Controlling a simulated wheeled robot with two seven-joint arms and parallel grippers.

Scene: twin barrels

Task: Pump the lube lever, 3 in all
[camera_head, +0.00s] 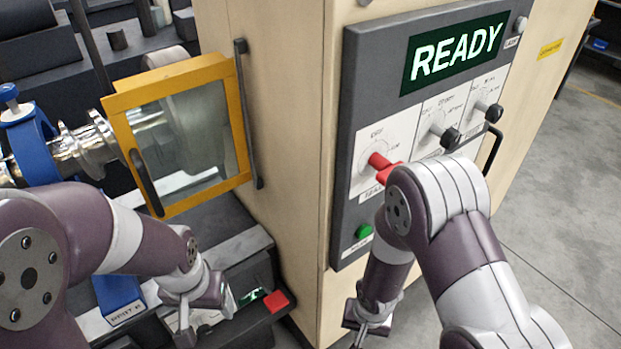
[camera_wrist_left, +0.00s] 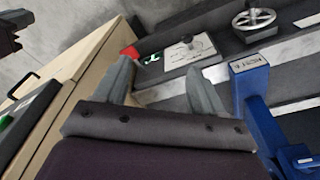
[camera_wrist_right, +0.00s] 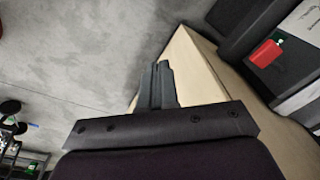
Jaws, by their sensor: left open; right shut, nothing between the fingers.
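A red handle (camera_head: 276,301) shows at the right end of the low dark unit at the machine's foot, beside a green window. It also shows in the left wrist view (camera_wrist_left: 130,51) and the right wrist view (camera_wrist_right: 265,53). I cannot read a lube label on it. My left gripper (camera_head: 207,318) is open and empty, to the left of the red handle and apart from it. Its spread fingers (camera_wrist_left: 160,68) point toward the unit. My right gripper (camera_head: 368,330) is shut and empty, low beside the cabinet; its fingers (camera_wrist_right: 157,68) are together.
The dark panel (camera_head: 352,110) shows READY and has a red knob (camera_head: 380,162), two dark knobs and a green button (camera_head: 364,231). A yellow-framed door (camera_head: 115,105) is at left. A handwheel (camera_wrist_left: 254,18) and blue post (camera_wrist_left: 250,75) are near the left gripper. Floor at right is clear.

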